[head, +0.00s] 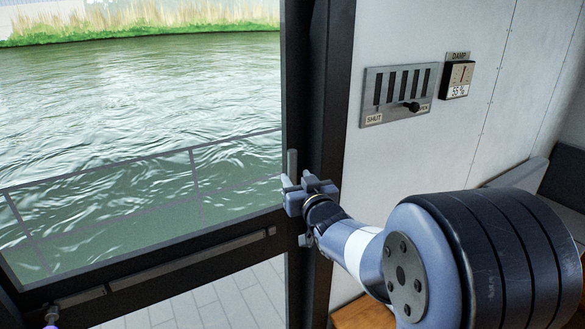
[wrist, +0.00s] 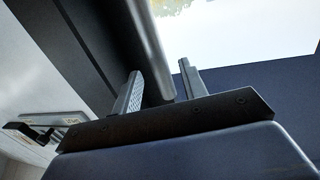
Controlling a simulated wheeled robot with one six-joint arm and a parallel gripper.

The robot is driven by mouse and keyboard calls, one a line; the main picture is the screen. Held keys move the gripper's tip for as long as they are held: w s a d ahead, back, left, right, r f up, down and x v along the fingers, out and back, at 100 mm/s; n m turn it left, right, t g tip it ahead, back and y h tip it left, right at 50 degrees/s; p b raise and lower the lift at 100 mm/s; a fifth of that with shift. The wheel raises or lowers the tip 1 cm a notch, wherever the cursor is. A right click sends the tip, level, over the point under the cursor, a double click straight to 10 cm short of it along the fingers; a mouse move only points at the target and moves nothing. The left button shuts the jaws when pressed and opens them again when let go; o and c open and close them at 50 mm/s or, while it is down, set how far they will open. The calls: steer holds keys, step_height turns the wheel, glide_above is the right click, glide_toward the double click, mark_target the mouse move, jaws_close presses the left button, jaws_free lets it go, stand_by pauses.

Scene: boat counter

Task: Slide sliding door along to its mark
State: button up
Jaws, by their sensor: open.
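The sliding door (head: 305,90) is a dark-framed glass panel on the left of the head view, with water showing through it. Its upright grey bar handle (head: 291,163) is on the dark stile; in the wrist view the handle (wrist: 150,50) comes down between my fingertips. My gripper (head: 300,188) is at the handle, with its jaws open. In the wrist view one finger (wrist: 133,95) is left of the bar and the other (wrist: 188,78) right of it, with gaps showing. The lower part of the handle is hidden by my gripper. I cannot make out the mark.
A vent panel (head: 396,92) with a black knob and SHUT label is on the white wall right of the door. A damp meter (head: 458,78) hangs beside it. A grey bar (head: 190,262) runs along the door's lower rail. A bench (head: 520,165) stands at right.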

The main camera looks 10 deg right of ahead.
mark_target(294, 173)
steer(key=w, duration=0.3)
steer(key=shift+r+p, duration=0.1)
steer(key=shift+p, duration=0.2)
steer(key=shift+w+a, duration=0.2)
steer(key=shift+w, duration=0.65)
jaws_close()
